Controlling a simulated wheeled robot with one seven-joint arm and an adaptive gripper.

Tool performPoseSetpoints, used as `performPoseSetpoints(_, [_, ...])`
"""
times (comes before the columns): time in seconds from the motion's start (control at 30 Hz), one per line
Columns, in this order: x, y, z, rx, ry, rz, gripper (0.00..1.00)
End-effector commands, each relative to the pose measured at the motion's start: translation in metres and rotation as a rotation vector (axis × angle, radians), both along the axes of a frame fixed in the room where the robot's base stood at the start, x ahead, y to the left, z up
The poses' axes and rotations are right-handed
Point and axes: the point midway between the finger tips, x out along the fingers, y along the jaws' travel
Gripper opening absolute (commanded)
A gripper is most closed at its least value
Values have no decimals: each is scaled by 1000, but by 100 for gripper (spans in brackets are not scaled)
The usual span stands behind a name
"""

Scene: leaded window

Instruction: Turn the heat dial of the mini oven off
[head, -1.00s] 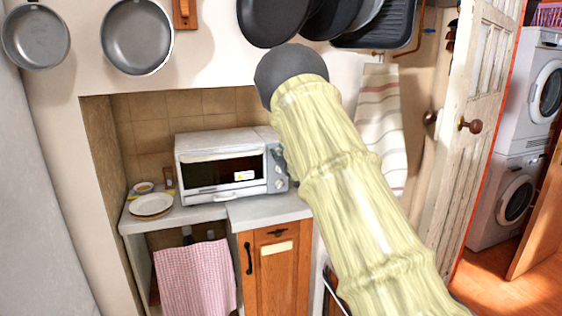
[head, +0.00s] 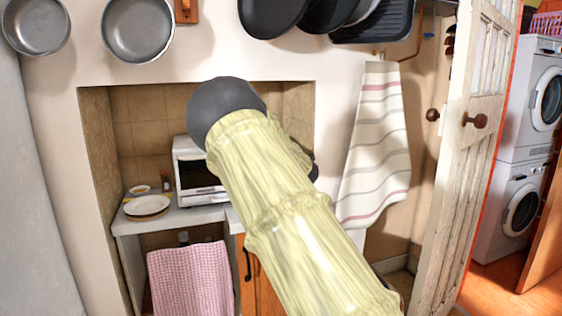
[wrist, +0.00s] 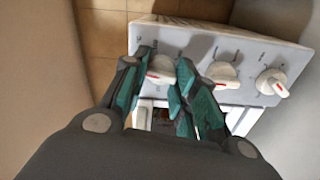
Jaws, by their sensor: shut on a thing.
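The white mini oven (head: 187,160) stands on the counter in the alcove, in the head view. My arm covers its right side and control panel there. In the wrist view its white panel (wrist: 256,52) shows three white dials with red pointer marks in a row. My gripper (wrist: 162,78) has its teal fingers on both sides of the left dial (wrist: 160,67) and is shut on it. The middle dial (wrist: 225,73) lies just right of the fingers, and the right dial (wrist: 272,82) is clear of them. I cannot read which is the heat dial.
A plate (head: 147,205) sits on the counter left of the oven. A checked towel (head: 190,280) hangs below. Pans (head: 138,30) hang above. A striped cloth (head: 377,150) and an open door (head: 465,150) are to the right.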

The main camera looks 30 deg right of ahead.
Motion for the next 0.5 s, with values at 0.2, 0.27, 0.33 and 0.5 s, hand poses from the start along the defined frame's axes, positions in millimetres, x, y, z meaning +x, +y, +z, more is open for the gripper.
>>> performPoseSetpoints(0.2, [-1,0,-5,-118,33,0,5])
performPoseSetpoints(0.27, [-1,0,-6,-139,38,0,5])
performPoseSetpoints(0.33, [-1,0,-5,-159,44,0,5])
performPoseSetpoints(0.5, [-1,0,-5,-189,51,-1,5])
